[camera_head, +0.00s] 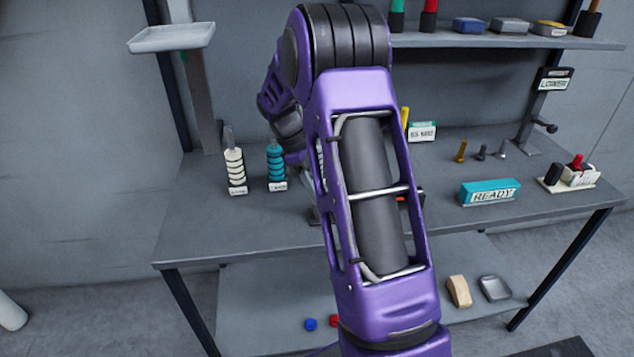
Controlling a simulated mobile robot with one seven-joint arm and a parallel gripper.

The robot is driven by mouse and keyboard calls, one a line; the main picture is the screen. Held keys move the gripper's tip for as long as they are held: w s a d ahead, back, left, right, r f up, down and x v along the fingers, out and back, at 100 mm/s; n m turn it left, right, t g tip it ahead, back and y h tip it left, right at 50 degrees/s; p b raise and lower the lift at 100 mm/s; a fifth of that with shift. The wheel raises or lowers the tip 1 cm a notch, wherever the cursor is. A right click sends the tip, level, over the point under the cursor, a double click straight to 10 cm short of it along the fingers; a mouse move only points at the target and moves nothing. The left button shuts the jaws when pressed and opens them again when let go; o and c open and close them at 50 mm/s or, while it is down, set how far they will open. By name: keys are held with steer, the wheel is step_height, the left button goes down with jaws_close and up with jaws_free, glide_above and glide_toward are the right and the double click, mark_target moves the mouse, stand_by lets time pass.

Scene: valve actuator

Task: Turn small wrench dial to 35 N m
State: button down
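No wrench or dial can be made out in the head view. My purple arm covers the middle of the workbench (225,228) and whatever lies there. A dark edge (314,216) and a small dark and red piece (402,198) show on either side of the arm, too little to identify. My forearm bends down toward the bench behind the upper link. My gripper is hidden behind my arm, so its opening and contact cannot be seen.
White (235,168) and teal (276,163) ring stacks stand left on the bench. A teal READY block (489,192), several bolts (481,153) and a white holder (571,179) stand right. A shelf (480,40) hangs above. The bench's front left is clear.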

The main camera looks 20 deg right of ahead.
steer(key=m, duration=0.2)
steer(key=m+g+y, duration=0.1)
steer(key=m, duration=0.2)
steer(key=shift+w+d+y, duration=0.15)
steer(key=shift+y, duration=0.15)
steer(key=shift+m, duration=0.3)
steer(key=shift+c, duration=1.8)
jaws_free()
steer(key=v, duration=1.7)
steer(key=shift+w+r, duration=0.15)
steer(key=shift+w, duration=0.05)
steer(key=shift+d, duration=0.1)
